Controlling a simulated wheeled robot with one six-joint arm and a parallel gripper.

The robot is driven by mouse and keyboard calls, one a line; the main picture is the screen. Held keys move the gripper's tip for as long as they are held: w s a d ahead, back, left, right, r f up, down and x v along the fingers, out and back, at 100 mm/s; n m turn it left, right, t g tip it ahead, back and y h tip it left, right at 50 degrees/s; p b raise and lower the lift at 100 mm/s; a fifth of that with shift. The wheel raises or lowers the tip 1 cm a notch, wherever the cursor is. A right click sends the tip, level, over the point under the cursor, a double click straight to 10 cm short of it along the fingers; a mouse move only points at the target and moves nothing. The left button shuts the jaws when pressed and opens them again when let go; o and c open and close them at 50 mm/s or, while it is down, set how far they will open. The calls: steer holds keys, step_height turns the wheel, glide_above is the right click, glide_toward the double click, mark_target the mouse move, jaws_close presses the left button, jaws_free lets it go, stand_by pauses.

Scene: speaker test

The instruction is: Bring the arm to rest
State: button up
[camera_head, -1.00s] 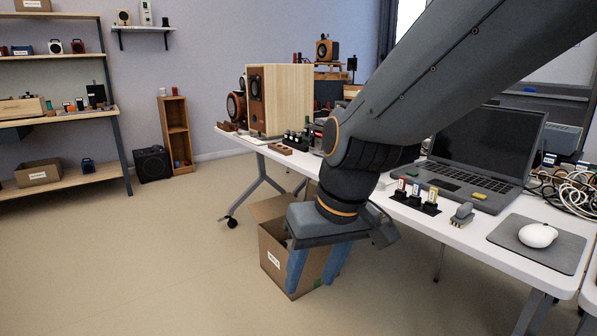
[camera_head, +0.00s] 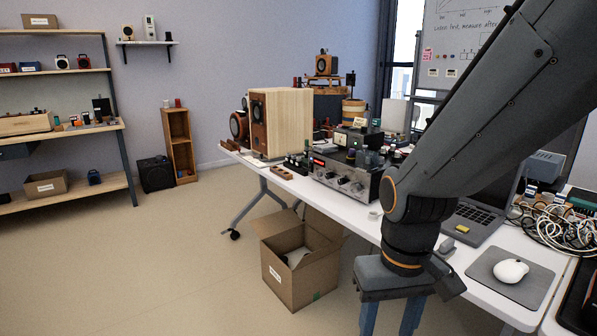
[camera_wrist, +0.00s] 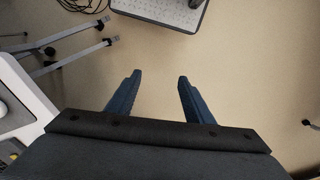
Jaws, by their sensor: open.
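My gripper (camera_head: 392,318) hangs pointing down in front of the white table's front edge in the head view. Its blue fingers run off the bottom of that picture. In the wrist view my gripper (camera_wrist: 157,80) shows two blue fingers spread apart with only bare floor between them. It is open and empty. My arm comes in from the upper right and hides part of the laptop (camera_head: 470,218) and the table behind it.
The white table (camera_head: 350,212) bears a silver amplifier (camera_head: 345,180), a wooden speaker (camera_head: 285,120), a mouse (camera_head: 510,271) and tangled cables (camera_head: 560,228). An open cardboard box (camera_head: 300,275) stands on the floor left of my gripper. The floor (camera_head: 120,270) farther left is clear.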

steer(key=s+d+r+m+p, duration=0.1)
steer(key=d+r+p, duration=0.3)
steer(key=p, duration=0.3)
steer(key=shift+d+r, duration=0.4)
steer(key=shift+r, duration=0.2)
steer(key=shift+c, duration=0.4)
